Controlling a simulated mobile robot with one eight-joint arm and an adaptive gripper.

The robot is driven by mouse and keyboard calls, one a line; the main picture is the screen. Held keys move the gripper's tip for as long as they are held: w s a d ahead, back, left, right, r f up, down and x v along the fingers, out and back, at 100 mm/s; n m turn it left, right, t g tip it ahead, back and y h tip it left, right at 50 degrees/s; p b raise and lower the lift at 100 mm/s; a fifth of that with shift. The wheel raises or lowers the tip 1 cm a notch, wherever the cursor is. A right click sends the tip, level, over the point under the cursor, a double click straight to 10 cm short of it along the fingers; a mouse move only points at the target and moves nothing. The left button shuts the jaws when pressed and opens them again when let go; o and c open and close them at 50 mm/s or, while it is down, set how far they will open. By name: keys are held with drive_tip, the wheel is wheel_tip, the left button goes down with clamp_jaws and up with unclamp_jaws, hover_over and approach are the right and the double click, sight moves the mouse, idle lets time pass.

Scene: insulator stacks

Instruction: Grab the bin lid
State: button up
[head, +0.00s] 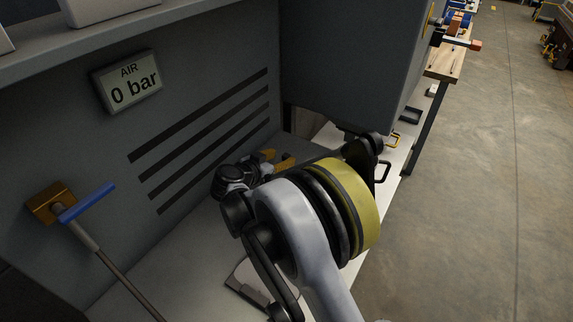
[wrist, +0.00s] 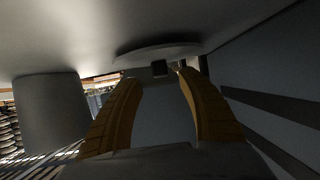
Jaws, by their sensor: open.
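My gripper (head: 279,158) is low over the bench beside the slatted grey wall in the head view, its yellow fingers pointing right. In the wrist view my gripper (wrist: 158,75) has its two fingers spread apart with nothing held between them. A pale, flat rounded piece (wrist: 155,50) with a small dark block lies just beyond the fingertips, under a broad pale surface. I cannot tell whether this is the bin lid. My arm hides part of the bench in the head view.
A large grey box (head: 350,60) overhangs the bench right of my gripper. An air gauge panel (head: 127,81) and a blue-handled valve (head: 88,202) are on the left. A grey cylinder (wrist: 62,112) stands left in the wrist view. The floor (head: 465,200) at right is clear.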

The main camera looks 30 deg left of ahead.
sight(285, 156)
drive_tip(key=b+x, duration=0.1)
drive_tip(key=x, duration=0.3)
drive_tip(key=shift+s+a+f+b, duration=0.1)
drive_tip(key=shift+f+b, duration=0.05)
drive_tip(key=shift+b, duration=0.15)
clamp_jaws()
